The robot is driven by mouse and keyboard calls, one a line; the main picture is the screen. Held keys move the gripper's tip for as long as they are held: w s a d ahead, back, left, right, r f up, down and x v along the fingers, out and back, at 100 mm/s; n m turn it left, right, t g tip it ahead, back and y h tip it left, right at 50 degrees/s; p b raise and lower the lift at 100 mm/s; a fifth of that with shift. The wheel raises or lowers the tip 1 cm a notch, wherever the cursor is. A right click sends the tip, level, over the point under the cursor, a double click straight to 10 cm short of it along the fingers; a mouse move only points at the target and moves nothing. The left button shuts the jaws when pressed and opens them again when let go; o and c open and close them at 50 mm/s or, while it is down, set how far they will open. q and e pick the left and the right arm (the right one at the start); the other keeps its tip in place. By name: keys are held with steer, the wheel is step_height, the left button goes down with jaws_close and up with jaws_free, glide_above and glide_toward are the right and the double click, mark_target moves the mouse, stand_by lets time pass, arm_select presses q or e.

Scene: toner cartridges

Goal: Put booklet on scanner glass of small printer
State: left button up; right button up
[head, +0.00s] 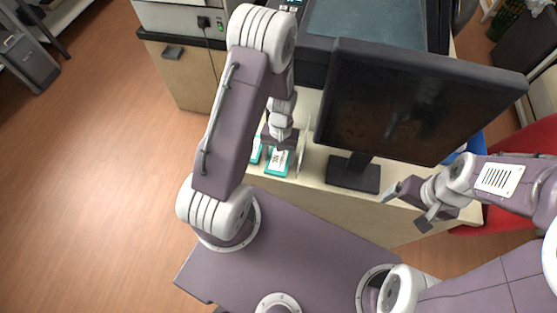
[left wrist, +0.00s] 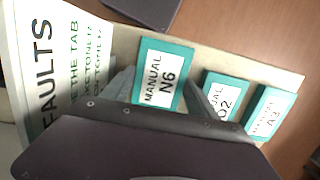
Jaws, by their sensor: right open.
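Teal-edged booklets marked MANUAL lie on the pale desk top (head: 311,165). In the left wrist view the booklet N6 (left wrist: 160,82) lies between the spread fingers of my left gripper (left wrist: 160,98); booklets marked 02 (left wrist: 225,92) and A3 (left wrist: 268,112) lie to its right. In the head view my left gripper (head: 279,138) is over a teal booklet (head: 278,165), with another (head: 256,151) to its left. A flat glass surface (head: 365,22) on a dark machine shows behind the monitor; I cannot tell if it is the small printer's. My right gripper (head: 410,204) is open and empty.
A monitor (head: 415,100) on a stand (head: 353,175) stands on the desk, right of the booklets. A printed FAULTS sheet (left wrist: 45,60) stands left of booklet N6. A pale machine (head: 180,18) sits on a cabinet at upper left. The wooden floor (head: 90,170) at left is clear.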

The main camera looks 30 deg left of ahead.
mark_target(279, 159)
arm_select(q)
steer(key=c, duration=0.6)
step_height(279, 159, up, 18)
steer(key=shift+p, duration=1.2)
steer(key=shift+c, duration=0.2)
